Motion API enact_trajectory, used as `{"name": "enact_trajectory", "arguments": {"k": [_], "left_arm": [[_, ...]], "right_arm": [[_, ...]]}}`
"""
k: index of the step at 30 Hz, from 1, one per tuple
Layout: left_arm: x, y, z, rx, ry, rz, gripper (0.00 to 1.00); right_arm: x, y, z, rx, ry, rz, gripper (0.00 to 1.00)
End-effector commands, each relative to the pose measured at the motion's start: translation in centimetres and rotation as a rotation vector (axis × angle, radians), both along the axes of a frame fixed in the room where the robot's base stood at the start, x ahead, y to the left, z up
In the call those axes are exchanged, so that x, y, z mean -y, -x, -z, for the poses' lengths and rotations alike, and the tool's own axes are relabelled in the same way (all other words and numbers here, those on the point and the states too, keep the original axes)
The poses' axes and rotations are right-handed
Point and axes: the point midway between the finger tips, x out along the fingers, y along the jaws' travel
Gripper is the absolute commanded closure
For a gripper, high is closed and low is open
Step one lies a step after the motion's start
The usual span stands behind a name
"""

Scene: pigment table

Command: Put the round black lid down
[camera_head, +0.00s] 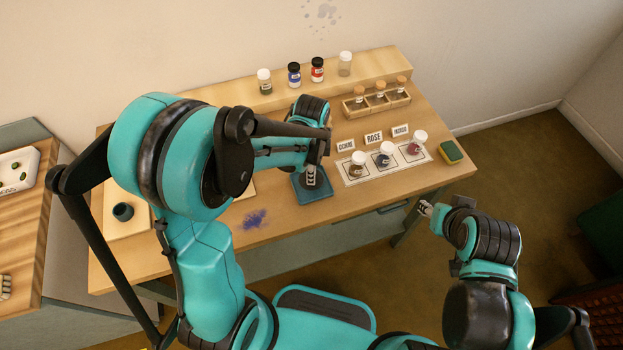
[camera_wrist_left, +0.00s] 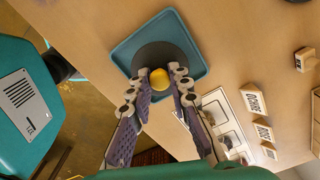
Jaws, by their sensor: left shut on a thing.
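The round black lid (camera_wrist_left: 158,55) has a yellow knob and shows in the left wrist view over a square teal tray. My left gripper (camera_wrist_left: 160,79) is shut on the knob. I cannot tell whether the lid touches the tray or hangs just above it. In the head view my left gripper (camera_head: 311,178) points down over the teal tray (camera_head: 325,190), and hides most of the lid. My right gripper (camera_head: 426,208) is off the table's front edge, away from the lid; its jaws are too small to read.
A sponge (camera_head: 450,152) lies at the right. Several jars (camera_head: 317,69) stand on the back shelf. A purple powder stain (camera_head: 254,218) marks the table's front.

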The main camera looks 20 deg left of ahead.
Motion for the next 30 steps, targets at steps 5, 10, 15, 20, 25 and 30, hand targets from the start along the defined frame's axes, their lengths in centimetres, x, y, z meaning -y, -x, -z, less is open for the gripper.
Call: {"name": "enact_trajectory", "arguments": {"k": [5,10,15,20,25,30], "left_arm": [[0.0,0.0,2.9,0.000,0.000,0.000,1.00],[0.0,0.0,3.0,0.000,0.000,0.000,1.00],[0.0,0.0,3.2,0.000,0.000,0.000,1.00],[0.1,0.0,3.3,0.000,0.000,0.000,0.61],[0.1,0.0,3.3,0.000,0.000,0.000,0.61],[0.1,0.0,3.2,0.000,0.000,-0.001,0.61]], "right_arm": [[0.0,0.0,1.3,0.000,0.000,0.000,0.60],[0.0,0.0,1.2,0.000,0.000,0.000,0.60],[0.0,0.0,1.4,0.000,0.000,0.000,0.60],[0.0,0.0,1.5,0.000,0.000,0.000,0.60],[0.0,0.0,1.5,0.000,0.000,0.000,0.60],[0.0,0.0,1.4,0.000,0.000,0.000,0.60]]}}
